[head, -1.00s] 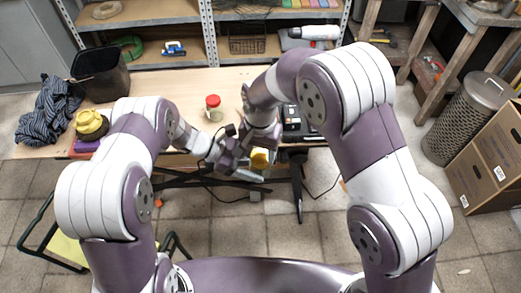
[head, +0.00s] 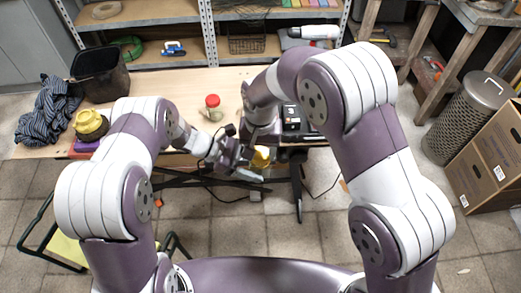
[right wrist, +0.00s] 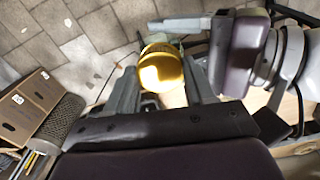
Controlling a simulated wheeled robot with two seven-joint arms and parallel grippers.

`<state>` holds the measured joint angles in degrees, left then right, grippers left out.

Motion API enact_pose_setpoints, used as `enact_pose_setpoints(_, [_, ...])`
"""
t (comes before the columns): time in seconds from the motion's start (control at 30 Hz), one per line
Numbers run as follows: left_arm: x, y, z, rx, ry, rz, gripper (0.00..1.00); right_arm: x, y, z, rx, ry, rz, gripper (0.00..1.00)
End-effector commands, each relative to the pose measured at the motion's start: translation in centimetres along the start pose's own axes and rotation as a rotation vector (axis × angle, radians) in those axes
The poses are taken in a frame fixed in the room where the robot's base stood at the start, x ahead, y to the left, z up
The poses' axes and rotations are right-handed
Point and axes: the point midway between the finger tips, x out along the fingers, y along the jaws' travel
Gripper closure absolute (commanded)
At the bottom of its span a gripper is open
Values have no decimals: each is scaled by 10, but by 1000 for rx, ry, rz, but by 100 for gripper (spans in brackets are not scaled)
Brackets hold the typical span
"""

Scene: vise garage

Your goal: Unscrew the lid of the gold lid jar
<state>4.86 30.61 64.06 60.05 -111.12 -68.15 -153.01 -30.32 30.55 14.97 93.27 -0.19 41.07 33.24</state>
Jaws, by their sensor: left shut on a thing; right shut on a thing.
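The gold lid (right wrist: 162,70) sits between the two fingers of my right gripper (right wrist: 162,88) in the right wrist view. The right gripper is shut on it. The lid also shows as a small yellow patch in the head view (head: 261,157), in front of the bench edge. My left gripper (head: 247,168) comes in from the left beside the jar and is shut on the jar body, which is mostly hidden. The left gripper's finger (right wrist: 178,25) also shows beyond the lid in the right wrist view. I cannot tell whether the lid is loose.
A red-lidded jar (head: 212,101) stands on the wooden bench (head: 165,83). A yellow-and-black object (head: 90,124), a striped cloth (head: 46,112) and a black bin (head: 100,74) are at the left. Dark equipment (head: 293,122) is right of the grippers. The floor in front is mostly clear.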

Motion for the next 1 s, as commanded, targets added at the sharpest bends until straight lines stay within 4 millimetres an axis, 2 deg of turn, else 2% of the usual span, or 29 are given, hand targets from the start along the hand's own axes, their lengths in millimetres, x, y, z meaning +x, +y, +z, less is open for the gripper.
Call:
enact_pose_setpoints(0.43, [0, 0, 0, 0, 0, 0, 100, -16, 0, 0, 0, 0, 0, 83])
enact_pose_setpoints(0.77, [0, 0, 0, 0, 0, 0, 100, -18, 0, 0, 0, 0, 0, 83])
enact_pose_setpoints(1.0, [0, 0, 0, 0, 0, 0, 100, -51, 0, -1, 0, 4, -3, 83])
